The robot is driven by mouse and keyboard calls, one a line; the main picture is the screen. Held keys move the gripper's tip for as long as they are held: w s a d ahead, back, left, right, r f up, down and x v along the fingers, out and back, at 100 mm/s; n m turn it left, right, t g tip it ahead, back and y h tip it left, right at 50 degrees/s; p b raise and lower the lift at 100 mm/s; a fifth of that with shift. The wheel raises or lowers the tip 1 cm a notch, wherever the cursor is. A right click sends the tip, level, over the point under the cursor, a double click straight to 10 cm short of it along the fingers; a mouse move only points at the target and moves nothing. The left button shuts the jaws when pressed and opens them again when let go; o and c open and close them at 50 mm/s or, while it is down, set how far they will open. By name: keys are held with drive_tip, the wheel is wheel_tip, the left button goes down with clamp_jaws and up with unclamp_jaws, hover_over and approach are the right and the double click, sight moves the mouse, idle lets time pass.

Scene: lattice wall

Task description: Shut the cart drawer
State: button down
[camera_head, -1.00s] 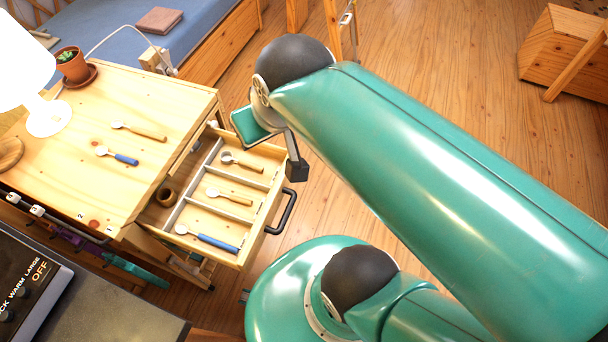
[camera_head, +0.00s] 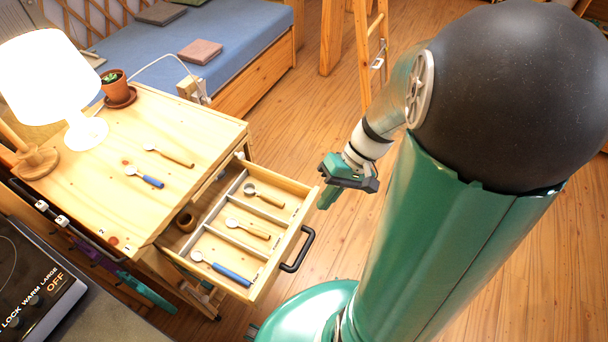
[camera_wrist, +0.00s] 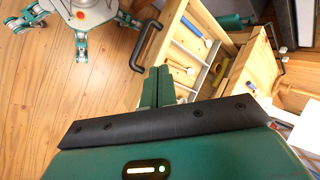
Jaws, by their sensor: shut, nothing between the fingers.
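The wooden cart (camera_head: 205,125) stands at the left in the head view, with its drawer (camera_head: 283,262) pulled well out towards the right. The drawer has a black bar handle (camera_head: 301,250) on its front. Thin dividers part the drawer, and several spoons and a small round brown item (camera_head: 186,221) lie in it. My gripper (camera_head: 325,201) is shut and empty, just beyond the drawer's far front corner. In the wrist view my shut fingers (camera_wrist: 158,88) point towards the drawer (camera_wrist: 178,50), with the handle (camera_wrist: 147,46) to their left. I cannot tell whether they touch the drawer.
A white lamp (camera_head: 50,75), a potted plant (camera_head: 114,84) and two spoons sit on the cart top. A blue bed (camera_head: 232,40) is behind it. A stove (camera_head: 40,285) is at the lower left. Open wooden floor (camera_head: 300,115) lies beyond the drawer.

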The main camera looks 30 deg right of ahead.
drive_tip(key=s+d+f+m+t+y, duration=0.2)
drive_tip(key=d+f+m+t+y, duration=0.3)
drive_tip(key=f, duration=0.5)
drive_tip(key=m+t+h, duration=0.1)
drive_tip(key=m+t, duration=0.3)
drive_tip(key=t, duration=0.6)
approach(312, 212)
drive_tip(key=x, duration=0.7)
drive_tip(key=shift+s+a+r, duration=0.1)
drive_tip(key=shift+s+r, duration=0.05)
